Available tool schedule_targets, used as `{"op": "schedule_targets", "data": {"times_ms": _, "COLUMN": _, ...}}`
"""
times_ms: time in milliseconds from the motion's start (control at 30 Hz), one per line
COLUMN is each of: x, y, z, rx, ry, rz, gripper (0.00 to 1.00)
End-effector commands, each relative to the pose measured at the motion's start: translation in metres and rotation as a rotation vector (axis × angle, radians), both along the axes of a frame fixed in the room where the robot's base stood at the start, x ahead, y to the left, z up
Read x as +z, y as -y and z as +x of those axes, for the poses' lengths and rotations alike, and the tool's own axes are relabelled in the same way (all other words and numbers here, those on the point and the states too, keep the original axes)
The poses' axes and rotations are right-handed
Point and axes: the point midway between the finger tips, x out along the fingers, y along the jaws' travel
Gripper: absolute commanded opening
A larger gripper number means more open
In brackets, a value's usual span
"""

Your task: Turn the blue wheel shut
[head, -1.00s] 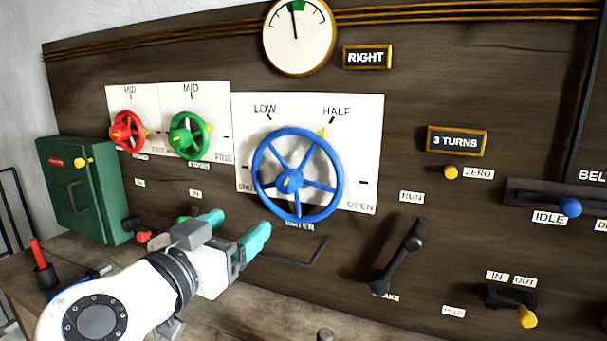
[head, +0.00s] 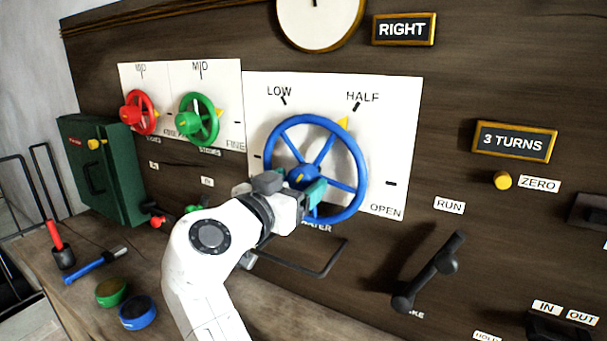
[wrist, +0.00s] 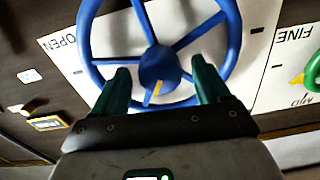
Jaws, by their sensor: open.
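The blue wheel (head: 352,152) is mounted on a white plate marked LOW, HALF and OPEN, with a label ending in "ATER" below it. A yellow pointer (head: 343,123) at its rim points towards HALF. My gripper (head: 305,188) is at the lower left part of the wheel, in front of its hub, and hides part of the rim. In the wrist view the wheel (wrist: 228,30) fills the upper middle, and the open teal fingers (wrist: 160,88) stand on either side of its hub (wrist: 158,66). I cannot tell whether they touch it.
A green wheel (head: 213,119) and a red wheel (head: 152,112) are on the panel to the left. A black lever (head: 430,270) and a bent bar (head: 328,262) are below right. A green box (head: 110,185) and small bench items, including a blue round one (head: 139,312), are at left.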

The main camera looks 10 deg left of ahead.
Motion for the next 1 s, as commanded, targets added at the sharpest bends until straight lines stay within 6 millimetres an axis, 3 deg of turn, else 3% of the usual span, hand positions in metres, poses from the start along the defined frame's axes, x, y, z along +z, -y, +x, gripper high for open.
{"op": "schedule_targets", "data": {"times_ms": 200, "x": 0.001, "y": 0.008, "z": 0.023, "rx": -0.001, "ry": 0.000, "rz": 0.000, "gripper": 0.76}}
{"op": "schedule_targets", "data": {"times_ms": 567, "x": 0.000, "y": 0.010, "z": 0.028, "rx": 0.000, "ry": 0.000, "rz": 0.000, "gripper": 0.76}}
{"op": "schedule_targets", "data": {"times_ms": 1000, "x": 0.000, "y": 0.010, "z": 0.028, "rx": 0.000, "ry": 0.000, "rz": 0.000, "gripper": 0.35}}
